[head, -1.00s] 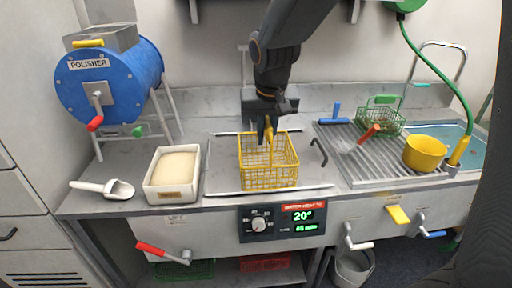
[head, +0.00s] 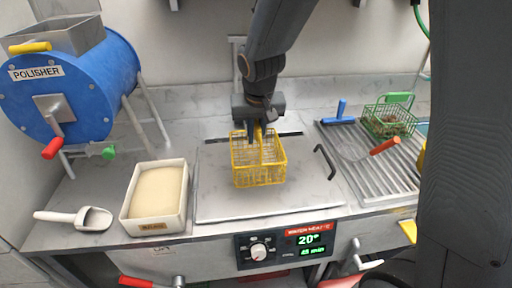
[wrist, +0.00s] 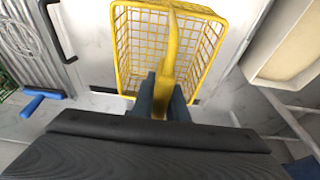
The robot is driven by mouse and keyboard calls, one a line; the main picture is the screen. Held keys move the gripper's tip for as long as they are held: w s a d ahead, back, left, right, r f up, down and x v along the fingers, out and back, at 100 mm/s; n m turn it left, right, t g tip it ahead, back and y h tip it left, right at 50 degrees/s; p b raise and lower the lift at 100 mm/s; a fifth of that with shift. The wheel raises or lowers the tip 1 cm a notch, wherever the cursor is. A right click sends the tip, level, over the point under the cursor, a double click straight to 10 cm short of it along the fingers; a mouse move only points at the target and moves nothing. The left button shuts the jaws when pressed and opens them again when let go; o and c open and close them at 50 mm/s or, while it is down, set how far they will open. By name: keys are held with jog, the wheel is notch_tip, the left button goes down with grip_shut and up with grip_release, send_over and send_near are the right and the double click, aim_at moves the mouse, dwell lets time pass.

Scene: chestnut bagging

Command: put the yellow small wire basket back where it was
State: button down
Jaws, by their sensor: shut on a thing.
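The yellow small wire basket (head: 259,172) is over the steel lid plate at the middle of the counter in the head view. It looks upright and empty. My gripper (head: 258,132) is shut on its yellow handle at the top. In the wrist view my gripper (wrist: 163,98) has its dark fingers on either side of the handle, and the basket (wrist: 128,45) hangs beyond them. I cannot tell whether the basket's bottom touches the plate.
A cream tub (head: 155,198) and white scoop (head: 80,217) stand left of the plate, below the blue polisher (head: 70,90). A black handle (head: 325,161) rises at the plate's right. The ribbed drainboard (head: 370,165) holds a green basket (head: 388,121) and a blue-handled tool (head: 338,113).

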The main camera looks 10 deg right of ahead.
aim_at(258, 125)
jog(key=shift+f+p, duration=0.3)
jog(key=shift+f, duration=1.85)
jog(key=shift+f, duration=0.15)
jog(key=c, duration=1.7)
grip_release()
jog(key=shift+c, duration=0.2)
jog(key=b+v, duration=0.2)
jog(key=v, duration=1)
jog(key=shift+s, duration=0.1)
